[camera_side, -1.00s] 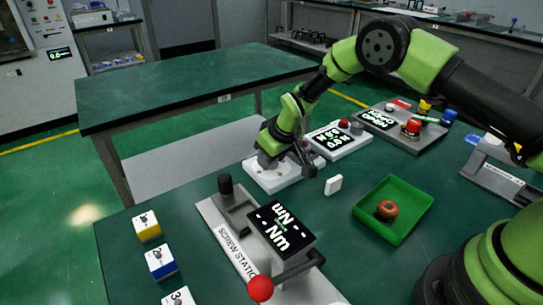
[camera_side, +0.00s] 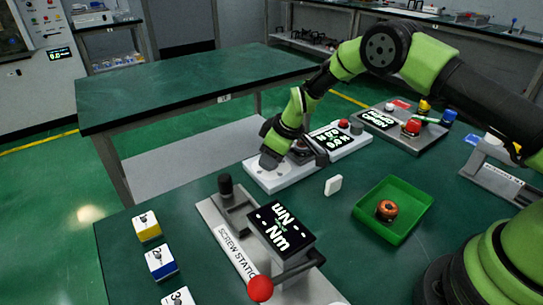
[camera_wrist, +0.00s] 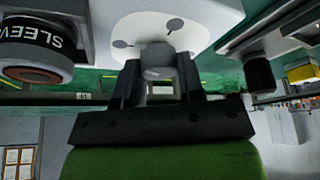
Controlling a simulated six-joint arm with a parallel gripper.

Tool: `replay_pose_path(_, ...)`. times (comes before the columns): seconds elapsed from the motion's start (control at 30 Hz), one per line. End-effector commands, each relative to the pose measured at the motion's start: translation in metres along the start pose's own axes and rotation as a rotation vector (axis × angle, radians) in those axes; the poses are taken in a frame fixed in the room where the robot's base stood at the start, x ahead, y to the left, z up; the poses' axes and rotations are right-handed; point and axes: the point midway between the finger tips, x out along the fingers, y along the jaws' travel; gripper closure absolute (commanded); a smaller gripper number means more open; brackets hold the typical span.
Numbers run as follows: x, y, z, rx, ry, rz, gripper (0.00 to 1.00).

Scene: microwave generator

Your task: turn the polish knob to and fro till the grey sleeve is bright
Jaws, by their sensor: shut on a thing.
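My gripper (camera_wrist: 157,85) is shut on the grey polish knob (camera_wrist: 157,58), one finger on each side of it. The knob stands on a white plate (camera_wrist: 205,18) with dark marks around it. In the side view my gripper (camera_side: 271,158) is low over the white polish unit (camera_side: 283,180) and hides the knob. A dark holder marked SLEEVE (camera_wrist: 35,45) is at the left of the wrist view, with a dull brownish ring in its face; I cannot tell how bright the sleeve is. The unit's display (camera_side: 330,138) has white characters too small to read surely.
A red button (camera_side: 343,124) is beside the display. A small white block (camera_side: 333,185) and a green tray (camera_side: 416,204) with a copper-coloured ring (camera_side: 386,210) stand to the right. The screw station (camera_side: 222,222) and numbered blocks (camera_side: 160,261) are in front.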

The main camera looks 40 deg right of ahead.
Motion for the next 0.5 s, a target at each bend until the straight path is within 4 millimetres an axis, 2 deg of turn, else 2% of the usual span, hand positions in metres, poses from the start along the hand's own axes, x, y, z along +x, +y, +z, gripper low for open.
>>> replay_pose_path(0.17,0.0,-0.0001,0.0006,0.001,-0.002,-0.001,0.88)
replay_pose_path(0.2,0.0,-0.0001,0.0007,0.001,-0.002,-0.001,0.55)
replay_pose_path(0.27,0.0,-0.0001,0.0006,0.001,-0.002,-0.001,0.42)
replay_pose_path(0.3,0.0,-0.0001,0.0005,0.001,-0.002,-0.001,0.39)
replay_pose_path(0.5,0.0,0.0,0.0003,0.001,-0.001,0.0,0.39)
